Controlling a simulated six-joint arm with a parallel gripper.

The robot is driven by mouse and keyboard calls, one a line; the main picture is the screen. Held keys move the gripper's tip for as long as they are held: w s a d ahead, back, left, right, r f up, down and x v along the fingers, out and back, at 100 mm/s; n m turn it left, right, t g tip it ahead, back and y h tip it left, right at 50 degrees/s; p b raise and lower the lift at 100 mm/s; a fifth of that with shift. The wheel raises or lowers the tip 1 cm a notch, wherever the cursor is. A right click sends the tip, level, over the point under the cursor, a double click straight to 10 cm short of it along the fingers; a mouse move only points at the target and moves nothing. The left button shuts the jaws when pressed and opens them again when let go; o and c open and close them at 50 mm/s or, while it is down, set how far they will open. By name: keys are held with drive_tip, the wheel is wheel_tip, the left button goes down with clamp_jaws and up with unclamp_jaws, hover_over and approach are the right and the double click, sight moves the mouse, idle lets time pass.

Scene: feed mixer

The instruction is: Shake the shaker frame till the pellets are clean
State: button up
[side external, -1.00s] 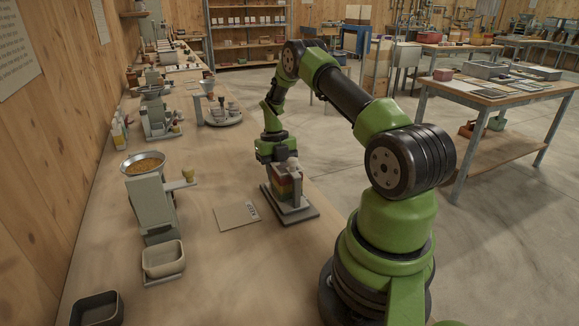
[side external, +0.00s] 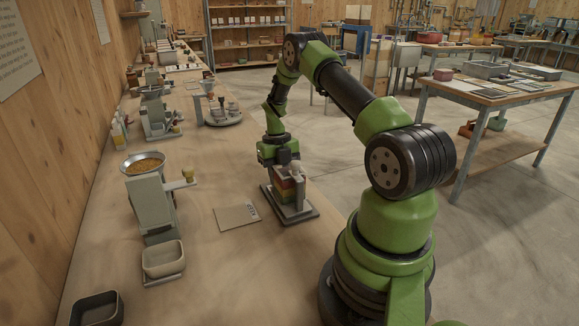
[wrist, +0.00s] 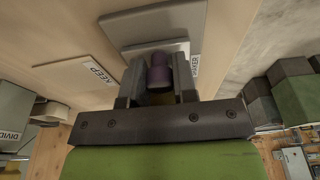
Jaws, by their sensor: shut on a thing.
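The shaker frame (side external: 289,189) stands on a grey base plate (side external: 302,217) near the right edge of the bench, with red, yellow and green layers showing. My gripper (side external: 281,163) is over its top. In the wrist view my gripper (wrist: 158,85) is shut on a dark purple knob (wrist: 159,70), one finger on each side. A label ending in "AKER" (wrist: 195,67) shows beside it. The pellets inside the frame cannot be made out.
A card marked KEEP (side external: 235,217) lies left of the shaker. A feed mill with a hopper of orange grain (side external: 145,163) and a cream bin (side external: 163,258) stand further left. A dark tray (side external: 97,309) is at the front left. Bare bench lies between.

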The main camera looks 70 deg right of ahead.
drive_tip(key=shift+w+d, duration=0.9)
drive_tip(key=shift+d, duration=0.05)
drive_tip(key=shift+s+a, duration=0.45)
drive_tip(key=shift+s, duration=0.05)
drive_tip(key=o, duration=0.8)
drive_tip(key=shift+r, duration=3)
